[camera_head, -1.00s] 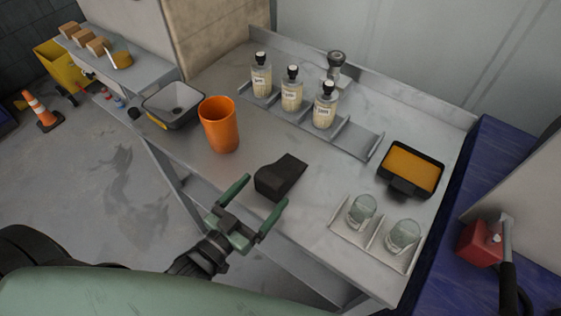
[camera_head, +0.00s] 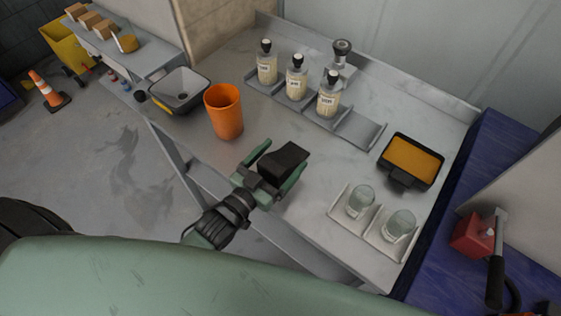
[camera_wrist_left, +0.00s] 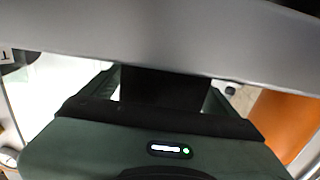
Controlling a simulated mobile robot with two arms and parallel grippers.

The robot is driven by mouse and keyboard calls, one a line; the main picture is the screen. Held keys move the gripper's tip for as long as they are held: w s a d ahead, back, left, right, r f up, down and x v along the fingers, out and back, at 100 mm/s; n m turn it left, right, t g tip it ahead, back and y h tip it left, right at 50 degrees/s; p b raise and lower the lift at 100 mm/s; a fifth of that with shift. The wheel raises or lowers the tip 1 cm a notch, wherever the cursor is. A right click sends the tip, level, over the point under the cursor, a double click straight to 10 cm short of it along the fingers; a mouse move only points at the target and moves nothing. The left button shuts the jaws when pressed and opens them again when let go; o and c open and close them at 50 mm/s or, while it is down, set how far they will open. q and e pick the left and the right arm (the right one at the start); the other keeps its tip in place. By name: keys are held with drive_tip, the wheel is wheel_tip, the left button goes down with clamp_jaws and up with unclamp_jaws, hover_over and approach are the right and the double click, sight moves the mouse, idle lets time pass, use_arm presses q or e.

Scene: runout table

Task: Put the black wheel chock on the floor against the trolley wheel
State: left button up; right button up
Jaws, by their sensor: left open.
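The black wheel chock (camera_head: 284,160) lies on the grey metal table (camera_head: 330,165) near its front edge. My left gripper (camera_head: 276,166) is open, with one green finger on each side of the chock. I cannot tell whether the fingers touch it. In the left wrist view the dark chock (camera_wrist_left: 160,86) fills the gap between the fingers. My right gripper is not in view. I cannot make out the trolley wheel for certain.
An orange cup (camera_head: 224,112) stands left of the chock, beside a grey tub (camera_head: 179,92). Several bottles (camera_head: 297,78) stand in a rack behind. Two glasses (camera_head: 361,200) and a tray with orange content (camera_head: 411,159) are at the right.

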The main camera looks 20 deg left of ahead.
sight(280, 158)
use_arm(q)
drive_tip(key=c, duration=1.8)
wheel_tip(280, 158, up, 20)
drive_tip(key=a+f+n+t+y, duration=0.1)
drive_tip(key=a+f+n+y, duration=0.3)
drive_tip(key=a+y, duration=0.15)
drive_tip(key=s+f, duration=0.3)
drive_tip(key=s, duration=0.5)
drive_tip(key=shift+s+a+y, duration=0.15)
drive_tip(key=shift+s+y, duration=0.05)
drive_tip(key=shift+y, duration=0.15)
